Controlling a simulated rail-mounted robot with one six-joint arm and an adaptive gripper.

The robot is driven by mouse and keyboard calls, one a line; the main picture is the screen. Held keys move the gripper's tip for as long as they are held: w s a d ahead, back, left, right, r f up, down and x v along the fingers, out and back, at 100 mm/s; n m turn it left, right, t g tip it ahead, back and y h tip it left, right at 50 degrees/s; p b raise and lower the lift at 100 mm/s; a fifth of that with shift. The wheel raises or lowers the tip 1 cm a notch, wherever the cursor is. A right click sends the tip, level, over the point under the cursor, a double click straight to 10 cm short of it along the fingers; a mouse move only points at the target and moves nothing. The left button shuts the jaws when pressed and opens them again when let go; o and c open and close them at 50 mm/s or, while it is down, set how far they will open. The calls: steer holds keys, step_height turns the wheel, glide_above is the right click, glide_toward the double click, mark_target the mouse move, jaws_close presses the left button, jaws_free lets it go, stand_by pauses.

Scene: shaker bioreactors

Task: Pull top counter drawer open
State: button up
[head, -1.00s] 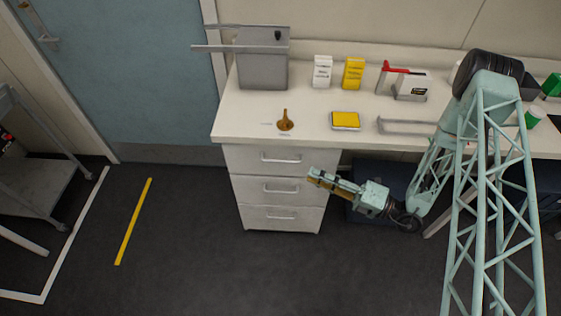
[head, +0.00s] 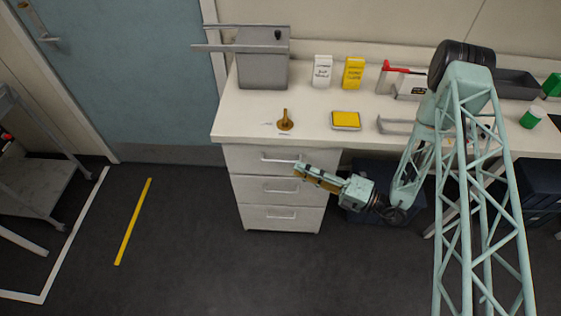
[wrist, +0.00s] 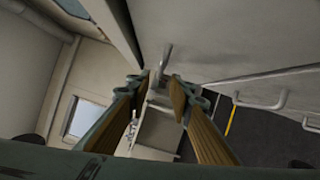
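The white drawer unit under the counter has a top drawer (head: 252,167) with a bar handle (head: 278,159); it looks closed. In the wrist view the top handle (wrist: 166,58) sticks out from the pale drawer front, seen nearly end-on, just beyond the gap between my fingertips. My gripper (head: 298,168) is in front of the top drawer, by the right end of its handle. In the wrist view my gripper (wrist: 160,88) is open, its two brown-padded fingers apart with nothing held. Whether the fingers reach around the handle is unclear.
Below are the middle drawer (head: 250,190) and bottom drawer (head: 250,217), both closed. The countertop (head: 235,115) overhangs them and carries a grey container (head: 262,65), a brown item (head: 285,122) and a yellow-topped box (head: 346,120). The floor before the drawers is clear.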

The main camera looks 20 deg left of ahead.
mark_target(281, 161)
steer(key=shift+w+a+r, duration=0.1)
steer(key=shift+w+a, duration=0.1)
steer(key=shift+a, duration=1.2)
steer(key=shift+w+a+r, duration=0.15)
steer(key=shift+w+a, duration=0.05)
steer(key=shift+a, duration=1.2)
steer(key=shift+w+a+r, duration=0.1)
steer(key=shift+w+a, duration=0.1)
steer(key=shift+a, duration=1.2)
jaws_close()
